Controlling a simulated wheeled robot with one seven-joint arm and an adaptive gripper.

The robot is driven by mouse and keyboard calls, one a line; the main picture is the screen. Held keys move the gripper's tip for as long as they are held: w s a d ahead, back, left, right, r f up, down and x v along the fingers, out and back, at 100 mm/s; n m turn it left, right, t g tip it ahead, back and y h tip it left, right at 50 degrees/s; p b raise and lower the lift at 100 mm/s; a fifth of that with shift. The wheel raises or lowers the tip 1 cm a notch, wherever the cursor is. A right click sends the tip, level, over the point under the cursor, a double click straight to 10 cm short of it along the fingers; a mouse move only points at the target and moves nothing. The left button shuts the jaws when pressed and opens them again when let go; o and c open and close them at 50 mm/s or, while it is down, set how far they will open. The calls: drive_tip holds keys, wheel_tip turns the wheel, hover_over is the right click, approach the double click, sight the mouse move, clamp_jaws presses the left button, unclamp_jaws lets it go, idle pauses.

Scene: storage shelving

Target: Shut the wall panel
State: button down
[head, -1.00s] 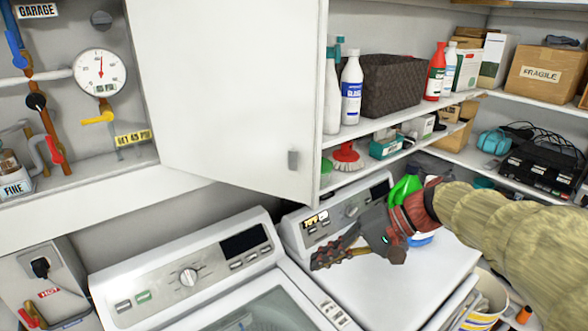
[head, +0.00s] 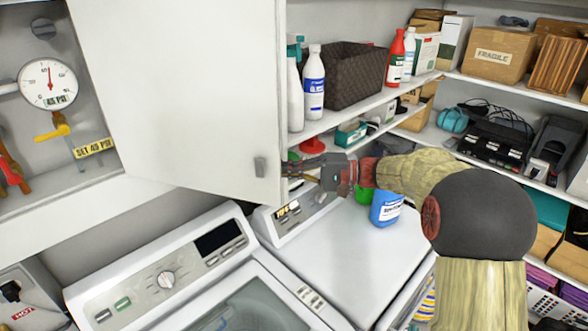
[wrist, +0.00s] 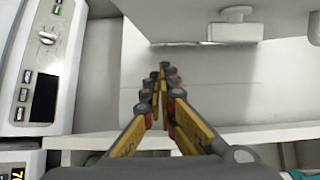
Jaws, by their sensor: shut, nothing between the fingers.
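The wall panel is a white door (head: 180,90) standing open from the wall cabinet. My gripper (head: 288,171) is shut and empty, pointing left at the door's lower right edge, just right of the handle. Its fingertips are partly hidden there, and I cannot tell whether they touch the door. In the wrist view, my yellow-sided fingers (wrist: 161,75) are close together, with a pale surface beyond them and a light handle-like piece (wrist: 235,30) to the upper right.
A pressure gauge (head: 48,84) and a yellow valve lever (head: 52,132) are in the open cabinet at left. A washer (head: 165,272) and a dryer (head: 330,250) stand below. Shelves with bottles (head: 314,85) and a basket (head: 350,75) are at right.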

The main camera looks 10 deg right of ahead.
sight(260, 180)
drive_tip(key=s+a, duration=0.2)
drive_tip(key=a, duration=0.1)
drive_tip(key=a+p, duration=0.1)
drive_tip(key=a, duration=0.1)
drive_tip(key=shift+s, duration=0.4)
drive_tip(key=shift+s, duration=0.1)
